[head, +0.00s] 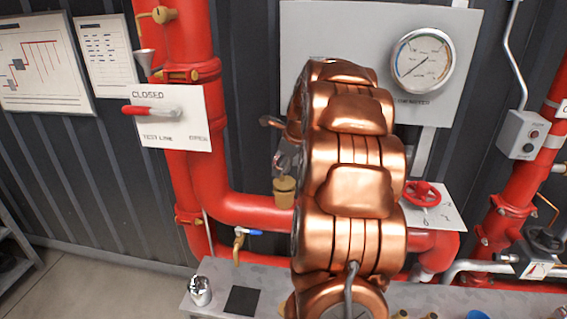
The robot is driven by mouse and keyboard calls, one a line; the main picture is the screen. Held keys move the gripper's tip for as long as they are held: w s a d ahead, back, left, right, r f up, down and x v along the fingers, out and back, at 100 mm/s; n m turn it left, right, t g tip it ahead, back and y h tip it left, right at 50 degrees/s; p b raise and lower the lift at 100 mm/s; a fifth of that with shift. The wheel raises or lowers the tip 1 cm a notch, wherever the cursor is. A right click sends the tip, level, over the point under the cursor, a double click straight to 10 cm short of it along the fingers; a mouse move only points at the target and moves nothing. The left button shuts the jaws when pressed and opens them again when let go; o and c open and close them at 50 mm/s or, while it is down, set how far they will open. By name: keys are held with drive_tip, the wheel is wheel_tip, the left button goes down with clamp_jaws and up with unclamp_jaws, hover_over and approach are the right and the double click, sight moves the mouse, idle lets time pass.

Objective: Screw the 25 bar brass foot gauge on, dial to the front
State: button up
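My copper-coloured arm fills the middle of the head view and hides most of my gripper. A small dark and metallic part (284,158), possibly of my gripper, shows at the arm's left edge. I cannot tell whether it is open or shut, or what it holds. Just below that part a brass fitting (284,190) stands upright above the red pipe (250,210). Whether they touch is unclear. I cannot make out a loose 25 bar brass foot gauge. It may be hidden behind the arm.
A large round gauge (422,60) is mounted on the grey wall panel (335,25). A grey bench (270,275) in front carries a chrome part (201,290), a black pad (241,300) and small brass pieces at right. A red handwheel (422,194) and blue-handled tap (247,233) stick out nearby.

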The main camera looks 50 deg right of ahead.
drive_tip(key=shift+f, duration=0.55)
idle(1.3)
drive_tip(key=o, duration=0.8)
drive_tip(key=c, duration=0.7)
drive_tip(key=shift+o, duration=0.2)
drive_tip(key=shift+r+m+p, duration=0.35)
drive_tip(key=shift+m+p, duration=0.25)
drive_tip(key=shift+p, duration=0.6)
drive_tip(key=m+h+p, duration=0.2)
drive_tip(key=m+p, duration=0.1)
drive_tip(key=p, duration=0.1)
drive_tip(key=shift+d+f+m+g+p, duration=0.1)
drive_tip(key=shift+m+g+p, duration=0.2)
drive_tip(key=shift+g, duration=0.1)
drive_tip(key=shift+f+m, duration=0.15)
drive_tip(key=shift+m, duration=0.65)
drive_tip(key=shift+h, duration=0.3)
